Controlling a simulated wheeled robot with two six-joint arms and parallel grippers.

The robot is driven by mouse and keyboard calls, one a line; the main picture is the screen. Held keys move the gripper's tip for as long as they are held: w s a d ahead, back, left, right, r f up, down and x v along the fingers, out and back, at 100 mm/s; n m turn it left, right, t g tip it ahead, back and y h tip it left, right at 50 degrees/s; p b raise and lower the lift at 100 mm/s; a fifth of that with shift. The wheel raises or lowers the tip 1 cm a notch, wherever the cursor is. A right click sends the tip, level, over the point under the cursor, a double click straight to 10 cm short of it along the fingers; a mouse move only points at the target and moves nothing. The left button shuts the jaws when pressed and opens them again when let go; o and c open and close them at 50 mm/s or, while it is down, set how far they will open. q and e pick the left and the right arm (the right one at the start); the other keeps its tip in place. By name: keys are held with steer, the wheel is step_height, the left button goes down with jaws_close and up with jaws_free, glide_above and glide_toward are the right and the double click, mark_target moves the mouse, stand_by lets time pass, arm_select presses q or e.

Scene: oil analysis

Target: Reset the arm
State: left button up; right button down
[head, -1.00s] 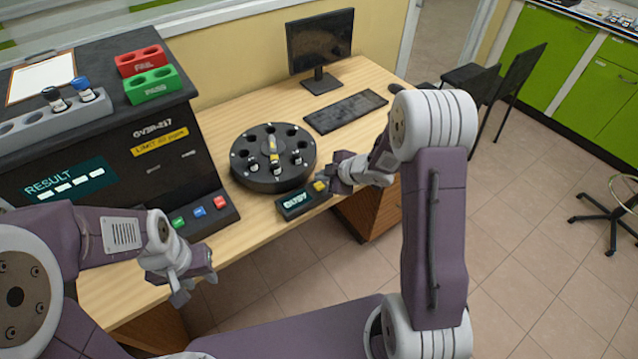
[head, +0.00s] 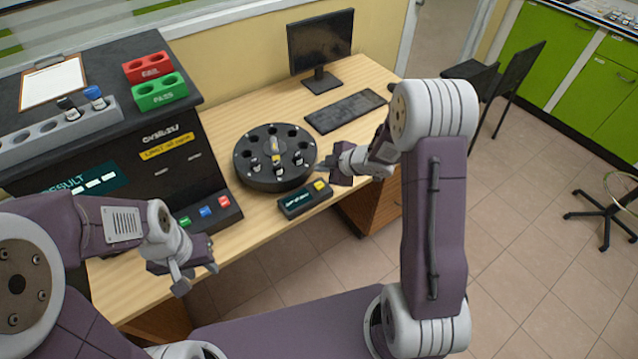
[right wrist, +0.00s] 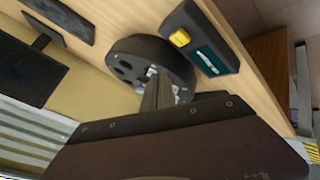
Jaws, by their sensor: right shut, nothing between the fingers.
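My right gripper (head: 328,178) is shut and empty. My left gripper (head: 196,277) hangs in front of the desk's near edge, away from objects. Its fingertips look a little apart and nothing shows between them.
The black analyzer (head: 150,160) stands at the left, with a grey vial rack (head: 50,142), clipboard (head: 52,82), red block (head: 148,66) and green block (head: 160,92) on top. A monitor (head: 320,45) and keyboard (head: 345,111) stand behind. The desk's front middle (head: 250,232) is clear.

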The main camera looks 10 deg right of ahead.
step_height(320, 180, up, 12)
steer(key=s+m+t+h+p, duration=0.2)
steer(key=m, duration=0.2)
steer(key=s+f+m+g+h, duration=0.1)
steer(key=s+f+m+g, duration=0.1)
steer(key=s, duration=0.5)
steer(key=s+d+f+m+g, duration=0.1)
steer(key=s+f+m+g, duration=0.1)
steer(key=s+m, duration=0.4)
steer(key=s+d+f+m+g+h, duration=0.1)
steer(key=s+f+m+g, duration=0.2)
steer(key=s, duration=0.5)
steer(key=shift+s+m+g+h, duration=0.3)
steer(key=shift+s+m+g, duration=0.1)
steer(key=shift+g, duration=0.4)
steer(key=shift+w+f, duration=0.1)
stand_by(0.3)
